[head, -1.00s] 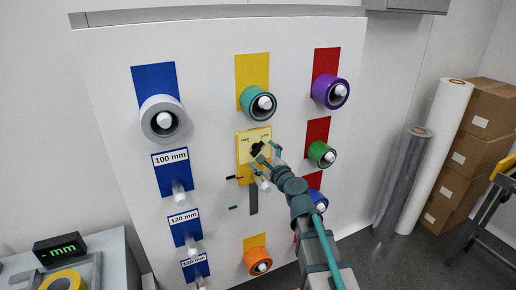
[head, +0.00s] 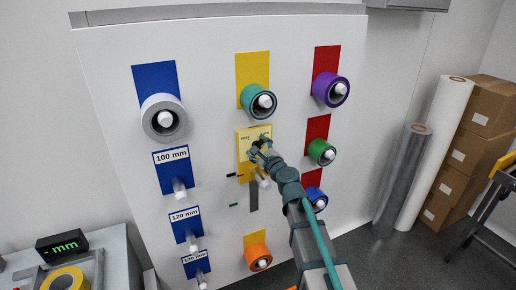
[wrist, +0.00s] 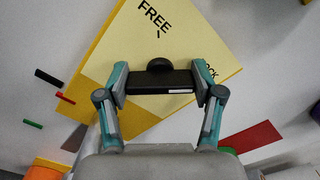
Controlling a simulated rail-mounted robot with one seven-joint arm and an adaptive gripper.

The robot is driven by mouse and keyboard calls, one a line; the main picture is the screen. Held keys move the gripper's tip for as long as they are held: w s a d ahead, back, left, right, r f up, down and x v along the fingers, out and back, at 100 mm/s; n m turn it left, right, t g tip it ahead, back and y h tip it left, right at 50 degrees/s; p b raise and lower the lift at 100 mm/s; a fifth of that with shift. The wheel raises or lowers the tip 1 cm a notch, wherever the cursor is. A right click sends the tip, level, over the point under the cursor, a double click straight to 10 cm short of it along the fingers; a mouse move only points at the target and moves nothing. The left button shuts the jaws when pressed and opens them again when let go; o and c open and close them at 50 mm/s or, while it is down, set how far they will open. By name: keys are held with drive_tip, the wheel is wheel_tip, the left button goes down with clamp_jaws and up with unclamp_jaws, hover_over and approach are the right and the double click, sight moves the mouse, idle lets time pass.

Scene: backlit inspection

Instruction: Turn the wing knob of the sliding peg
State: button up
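The yellow plate (head: 243,146) of the sliding peg is on the white panel, above a grey vertical slot (head: 253,200). A pale peg (head: 263,183) sticks out below it, partly behind my gripper (head: 262,150). In the wrist view, the black wing knob (wrist: 158,80) lies across the picture between the two fingertips of my gripper (wrist: 160,84). The fingertips meet both its ends. The plate (wrist: 190,30) shows "FREE" at upper left; the "LOCK" label at right is partly hidden by a finger. The knob is mostly hidden in the head view.
Spools hang around the plate: teal (head: 257,101), green (head: 321,152), orange (head: 258,257), purple (head: 331,90) and grey (head: 162,118). Black (head: 231,175) and green (head: 234,205) marks sit left of the slot. A display (head: 62,246) stands at lower left.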

drive_tip(key=shift+c, duration=0.9)
drive_tip(key=shift+f+n+b, duration=0.1)
drive_tip(key=shift+n+b, duration=0.2)
drive_tip(key=shift+b, duration=0.1)
drive_tip(key=n+b, duration=0.2)
drive_tip(key=b, duration=0.1)
drive_tip(key=shift+f+n, duration=0.2)
drive_tip(key=shift+n, duration=0.1)
drive_tip(key=n+b, duration=0.6)
drive_tip(key=b, duration=0.1)
drive_tip(key=shift+f+b, duration=0.1)
drive_tip(key=shift+b, duration=0.3)
drive_tip(key=n+b, duration=0.5)
drive_tip(key=b, duration=0.2)
drive_tip(key=shift+n, duration=0.3)
drive_tip(key=n+b, duration=0.1)
drive_tip(key=b, duration=0.1)
drive_tip(key=n+b, duration=0.1)
drive_tip(key=n, duration=0.1)
drive_tip(key=shift+r+b, duration=0.25)
drive_tip(key=shift+b, duration=0.15)
